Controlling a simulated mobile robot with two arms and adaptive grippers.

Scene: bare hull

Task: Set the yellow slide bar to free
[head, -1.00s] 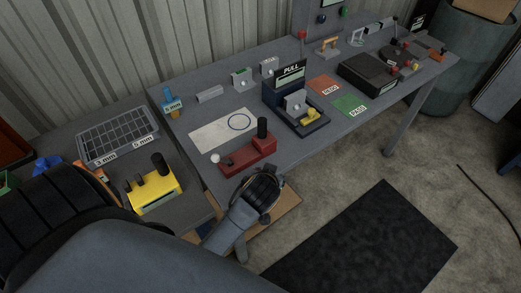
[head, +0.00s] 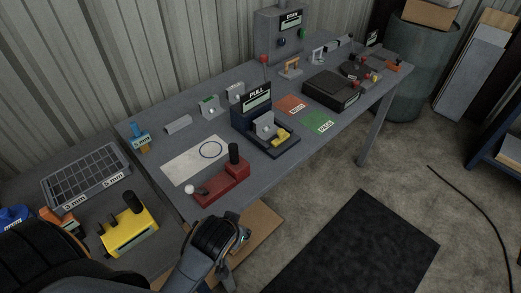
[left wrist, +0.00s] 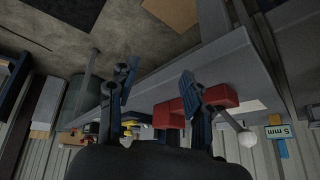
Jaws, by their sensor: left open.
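A yellow block with black upright knobs and a pale label (head: 130,232) stands on the side surface at lower left in the head view. A small yellow piece (head: 281,136) sits on the dark fixture marked PULL (head: 256,98). I cannot tell which of these is the slide bar, or its setting. My left gripper (head: 242,238) is by the table's front edge, below the red block (head: 222,187), away from both yellow things. In the left wrist view it (left wrist: 160,72) is open and empty, with the red block (left wrist: 220,96) beyond the fingers. My right gripper is not in view.
The red block has a black knob and a white ball (head: 189,189). A grey divided tray (head: 87,174), red (head: 291,105) and green (head: 318,121) cards and a black box (head: 331,90) lie around. A dark mat (head: 355,250) covers open floor right of the table.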

